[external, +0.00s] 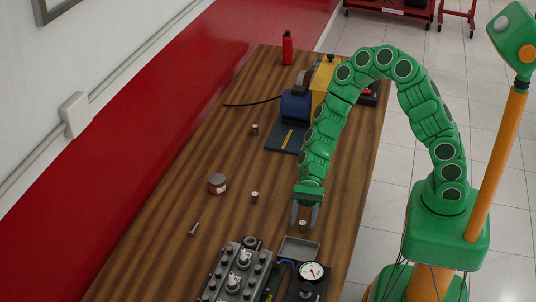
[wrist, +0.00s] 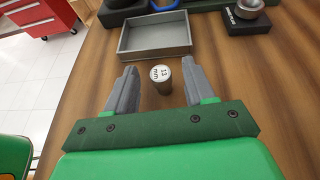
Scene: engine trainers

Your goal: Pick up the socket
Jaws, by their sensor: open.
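A small metal socket with a white top marked "13 mm" (wrist: 161,78) stands upright on the wooden table in the wrist view. It lies between the two fingers of my gripper (wrist: 155,90), with a gap on each side. My gripper is open and points down at the table. In the external view the gripper (external: 305,218) is low over the table, and the socket (external: 302,225) shows between the fingertips. Two similar small cylinders, one at the middle (external: 255,196) and one farther back (external: 255,129), stand elsewhere on the table.
A grey open tray (wrist: 155,37) lies just beyond the socket. An engine block (external: 238,272) and a dial gauge (external: 312,271) are at the near end. A brown jar (external: 217,183), a bolt (external: 194,229), a bench grinder (external: 296,106) and a red bottle (external: 287,48) are farther off.

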